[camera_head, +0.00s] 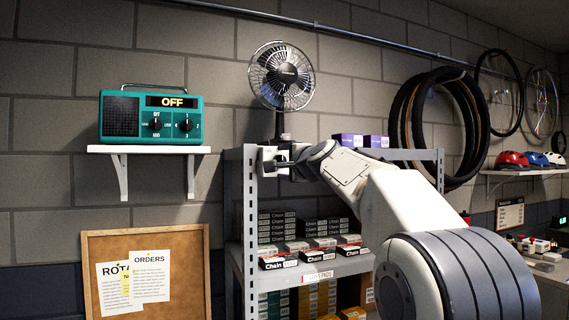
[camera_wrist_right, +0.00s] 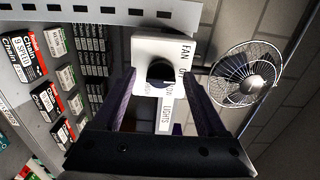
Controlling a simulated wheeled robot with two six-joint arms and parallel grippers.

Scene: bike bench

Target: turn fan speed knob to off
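The fan speed knob (camera_wrist_right: 161,72) is a dark round knob on a white box (camera_wrist_right: 178,48) marked "FAN" and "OFF" in the right wrist view. My right gripper (camera_wrist_right: 161,82) is open, with one dark finger on each side of the knob. I cannot tell whether the fingers touch it. Part of the knob's face and its pointer are hard to make out. In the head view my right gripper (camera_head: 283,163) is at the top left corner of the metal shelf, in front of the box. The wire fan (camera_head: 281,77) stands above. My left gripper is not in view.
The grey metal shelf (camera_head: 249,205) holds chain boxes (camera_head: 277,262) just below my right gripper. A "LIGHTS" label (camera_wrist_right: 166,115) lies near the knob. A teal radio (camera_head: 151,118) stands on a wall shelf (camera_head: 120,149) at the left. Tyres (camera_head: 400,125) hang behind my right arm.

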